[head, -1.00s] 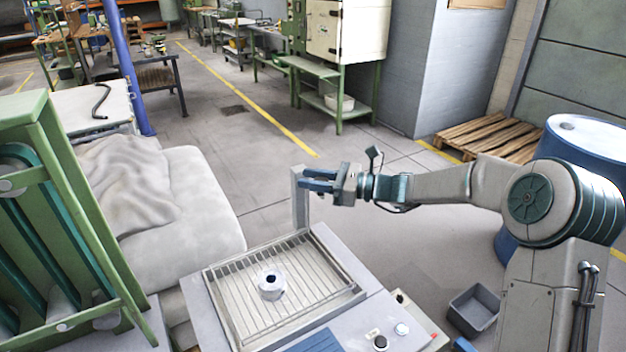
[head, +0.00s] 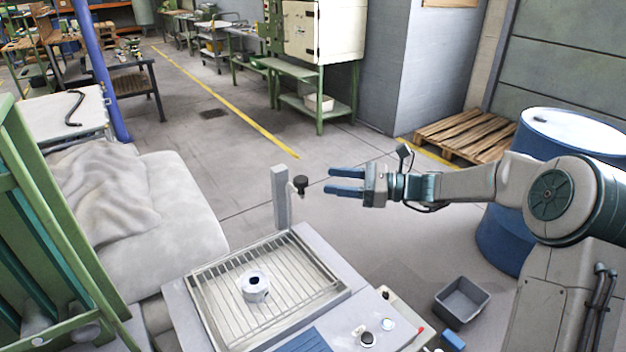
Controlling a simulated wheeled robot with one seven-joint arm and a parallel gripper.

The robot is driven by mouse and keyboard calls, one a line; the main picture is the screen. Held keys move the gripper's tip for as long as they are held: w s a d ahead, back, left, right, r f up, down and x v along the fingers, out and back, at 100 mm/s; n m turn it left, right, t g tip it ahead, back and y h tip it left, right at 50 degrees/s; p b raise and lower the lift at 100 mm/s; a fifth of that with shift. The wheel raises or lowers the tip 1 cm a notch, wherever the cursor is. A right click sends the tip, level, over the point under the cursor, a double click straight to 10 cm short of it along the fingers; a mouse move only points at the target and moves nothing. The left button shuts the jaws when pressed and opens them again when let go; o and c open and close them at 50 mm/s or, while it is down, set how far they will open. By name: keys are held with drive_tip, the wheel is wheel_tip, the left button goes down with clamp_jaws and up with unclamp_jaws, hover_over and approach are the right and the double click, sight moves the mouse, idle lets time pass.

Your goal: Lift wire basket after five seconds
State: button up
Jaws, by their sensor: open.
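A wire rack or basket (head: 300,283) with parallel bars lies in a tray on the grey machine top in the head view. A small white cylindrical part with a dark hole (head: 255,287) stands on its bars. My gripper (head: 329,181) is open and empty, its blue fingers pointing left. It is above and behind the rack in the picture, to the right of a grey post (head: 282,197) with a dark-knobbed fitting (head: 300,185). Nothing of the rack is gripped.
The machine's front panel has knobs (head: 367,338). A grey bin (head: 461,300) and a blue drum (head: 510,240) stand at the right. A cloth-covered block (head: 180,205) and green frame (head: 50,215) stand at the left.

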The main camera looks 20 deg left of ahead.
drive_tip(key=shift+w+d, duration=0.15)
drive_tip(key=shift+d, duration=1.6)
